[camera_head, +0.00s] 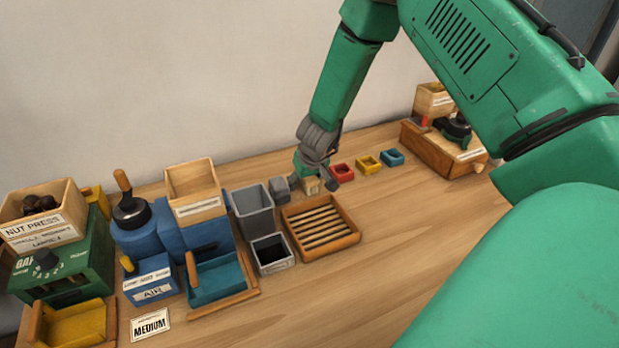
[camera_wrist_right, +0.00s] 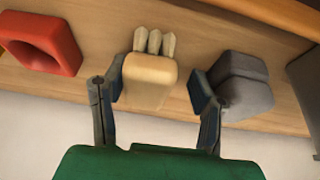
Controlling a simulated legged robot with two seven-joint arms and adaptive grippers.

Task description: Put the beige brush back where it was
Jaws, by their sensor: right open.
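The beige brush (camera_wrist_right: 150,80) shows in the right wrist view as a rounded tan block with several pale bristle tufts at its upper end. It is on or just over the wooden table. My right gripper (camera_wrist_right: 157,86) is open, with one finger on either side of the brush and visible gaps between them. In the head view the right gripper (camera_head: 318,178) is low behind the slatted wooden tray, and the brush (camera_head: 311,186) shows small and partly covered there. My left gripper is not in view.
A grey block (camera_wrist_right: 243,85) stands close by one finger. A red square ring (camera_wrist_right: 40,42) is on the other side, with yellow (camera_head: 368,164) and blue (camera_head: 392,157) ones beyond. The slatted tray (camera_head: 345,243) is in front. The table's front right is clear.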

